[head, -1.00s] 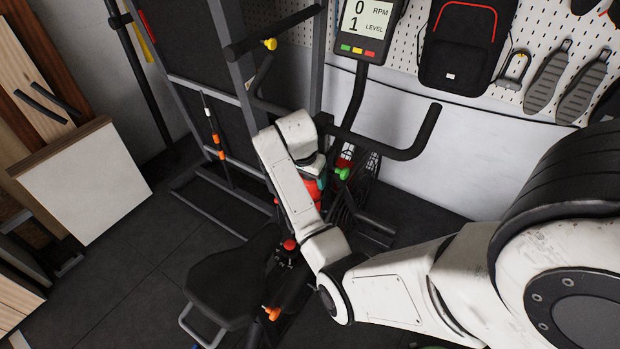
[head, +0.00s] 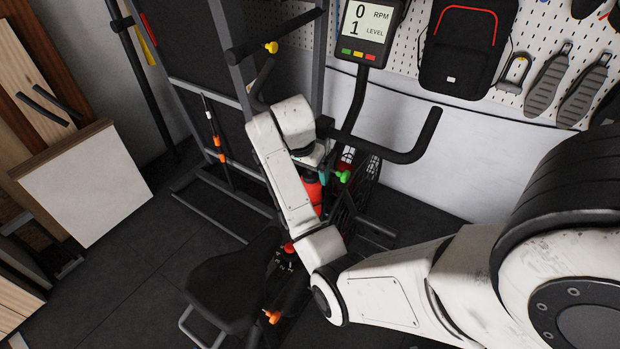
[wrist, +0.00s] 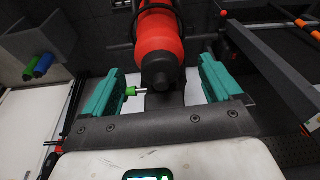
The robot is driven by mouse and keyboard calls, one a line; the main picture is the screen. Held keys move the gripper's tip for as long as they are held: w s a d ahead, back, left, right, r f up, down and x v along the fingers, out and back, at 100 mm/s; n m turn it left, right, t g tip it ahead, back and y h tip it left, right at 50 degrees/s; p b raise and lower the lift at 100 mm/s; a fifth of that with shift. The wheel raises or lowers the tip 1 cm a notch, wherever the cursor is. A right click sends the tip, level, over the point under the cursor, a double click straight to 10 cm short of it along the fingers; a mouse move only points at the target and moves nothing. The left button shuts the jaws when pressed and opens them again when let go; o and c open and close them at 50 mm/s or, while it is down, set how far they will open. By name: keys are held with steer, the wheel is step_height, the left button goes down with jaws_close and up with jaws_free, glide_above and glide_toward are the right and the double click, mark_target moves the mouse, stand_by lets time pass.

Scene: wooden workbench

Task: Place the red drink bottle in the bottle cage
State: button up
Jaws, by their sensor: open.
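The red drink bottle (wrist: 160,40) shows in the wrist view with its black cap (wrist: 160,76) toward me. A thin black loop of the bottle cage (wrist: 182,18) passes around its body, and the bottle appears to sit inside it. My gripper (wrist: 162,88) is open, with one teal finger on each side of the cap and a visible gap to both. In the head view the red bottle (head: 313,190) shows partly behind my arm, below my gripper (head: 322,168). The cage's lower part is hidden.
The exercise bike's handlebar (head: 398,155) and console (head: 366,28) stand close to the right of my wrist. A green knob (head: 343,176) is beside the gripper. The black saddle (head: 232,280) is below left. Grey rack posts (head: 240,75) stand behind.

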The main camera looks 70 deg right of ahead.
steer(key=p+v, duration=0.2)
steer(key=v, duration=0.4)
steer(key=shift+r, duration=0.35)
steer(key=shift+c, duration=0.4)
stand_by(0.6)
